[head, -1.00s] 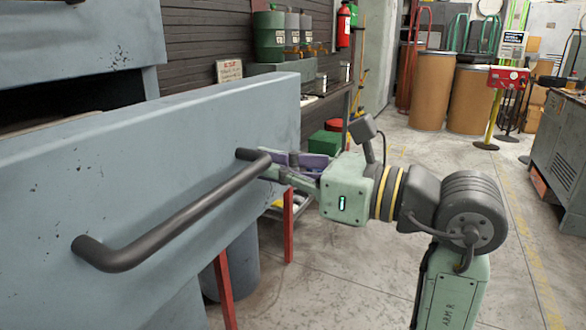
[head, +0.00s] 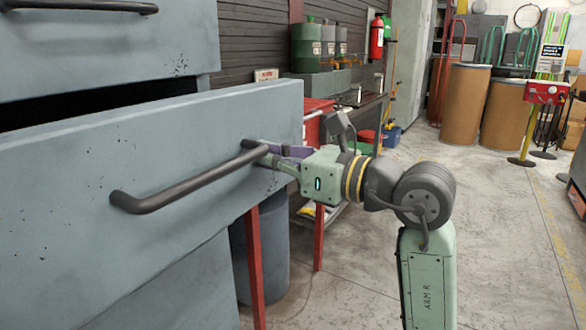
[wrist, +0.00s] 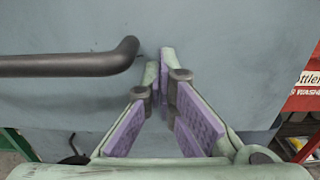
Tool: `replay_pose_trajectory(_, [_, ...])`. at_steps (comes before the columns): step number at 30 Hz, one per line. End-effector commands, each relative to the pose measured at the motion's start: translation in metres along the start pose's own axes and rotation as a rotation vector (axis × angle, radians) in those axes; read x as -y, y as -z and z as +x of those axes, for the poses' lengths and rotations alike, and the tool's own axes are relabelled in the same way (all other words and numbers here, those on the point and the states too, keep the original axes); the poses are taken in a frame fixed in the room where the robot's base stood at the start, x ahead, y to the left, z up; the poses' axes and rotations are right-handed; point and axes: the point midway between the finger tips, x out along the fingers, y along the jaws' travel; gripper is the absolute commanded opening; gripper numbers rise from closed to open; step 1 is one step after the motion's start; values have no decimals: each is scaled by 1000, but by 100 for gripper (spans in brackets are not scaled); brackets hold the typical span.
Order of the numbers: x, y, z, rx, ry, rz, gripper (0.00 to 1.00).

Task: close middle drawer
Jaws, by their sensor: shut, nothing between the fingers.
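The middle drawer (head: 75,165) has a scuffed grey-blue front and stands out from the cabinet, with a dark gap above it. Its dark bar handle (head: 190,184) runs across the front and also shows at the left in the wrist view (wrist: 70,65). My gripper (head: 262,154) is shut and empty at the right end of the handle. In the wrist view its fingertips (wrist: 160,62) meet at the drawer front, just right of the handle's bent end. They look touching or nearly touching the front; I cannot tell exactly.
An upper drawer front (head: 110,45) with its own handle is above. A blue-grey bin (head: 270,262) and red posts (head: 318,236) stand below and behind the drawer. Brown barrels (head: 466,105) stand at the back. The concrete floor to the right is open.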

Motion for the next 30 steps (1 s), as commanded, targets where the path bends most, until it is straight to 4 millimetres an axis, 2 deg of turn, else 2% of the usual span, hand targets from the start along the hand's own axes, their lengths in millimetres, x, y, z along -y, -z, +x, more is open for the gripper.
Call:
replay_pose_trajectory(1, [0,0,15,-3,-5,-1,0])
replay_pose_trajectory(9, [0,0,91,-3,-4,-2,0])
replay_pose_trajectory(18, [0,-1,166,-2,-2,-1,0])
replay_pose_trajectory(24, [0,-1,200,-1,-2,0,0])
replay_pose_trajectory(30, [0,-1,219,0,-2,-1,0])
